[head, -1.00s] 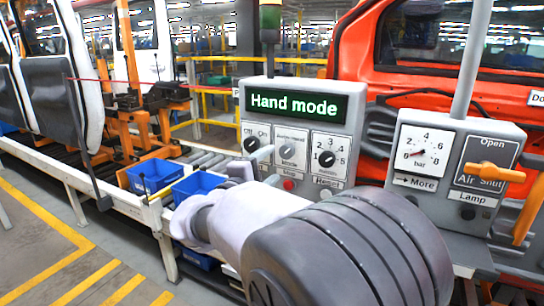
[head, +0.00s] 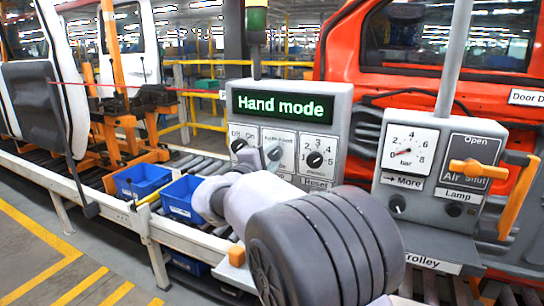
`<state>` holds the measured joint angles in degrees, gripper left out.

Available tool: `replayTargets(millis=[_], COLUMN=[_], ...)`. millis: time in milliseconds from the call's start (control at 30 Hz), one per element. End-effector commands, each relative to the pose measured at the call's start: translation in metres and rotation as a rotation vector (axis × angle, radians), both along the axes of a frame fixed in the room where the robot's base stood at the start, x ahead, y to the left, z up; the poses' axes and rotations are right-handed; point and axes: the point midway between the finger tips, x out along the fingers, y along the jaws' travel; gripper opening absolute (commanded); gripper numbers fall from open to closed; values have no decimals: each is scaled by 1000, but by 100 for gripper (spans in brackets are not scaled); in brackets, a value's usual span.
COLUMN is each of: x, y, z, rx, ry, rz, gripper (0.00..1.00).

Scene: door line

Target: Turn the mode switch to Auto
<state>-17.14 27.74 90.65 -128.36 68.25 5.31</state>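The control box (head: 229,112) stands at the centre of the head view, with a green-lit display (head: 292,106) reading "Hand mode". Below it is a row of three knobs. The middle one, a grey knob on a white plate with small, hard-to-read lettering (head: 287,138), looks like the mode switch. My arm reaches up from the lower right towards this panel. My gripper is mostly hidden behind my own wrist; a grey part shows close to the middle knob. I cannot tell whether it touches the knob, or whether the fingers are open or shut.
A black knob (head: 239,146) is on the left and a numbered knob (head: 315,159) on the right. A second box (head: 384,184) carries a gauge and an orange air valve handle (head: 478,169).

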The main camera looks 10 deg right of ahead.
Motion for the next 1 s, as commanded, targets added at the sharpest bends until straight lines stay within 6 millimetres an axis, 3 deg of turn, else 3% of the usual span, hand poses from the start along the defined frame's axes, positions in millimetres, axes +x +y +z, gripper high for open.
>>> replayTargets(millis=[467,1000], x=[0,0], y=[0,0], z=[0,1], rx=[-95,-494], ry=[69,360], rz=[0,0], gripper=[0,0])
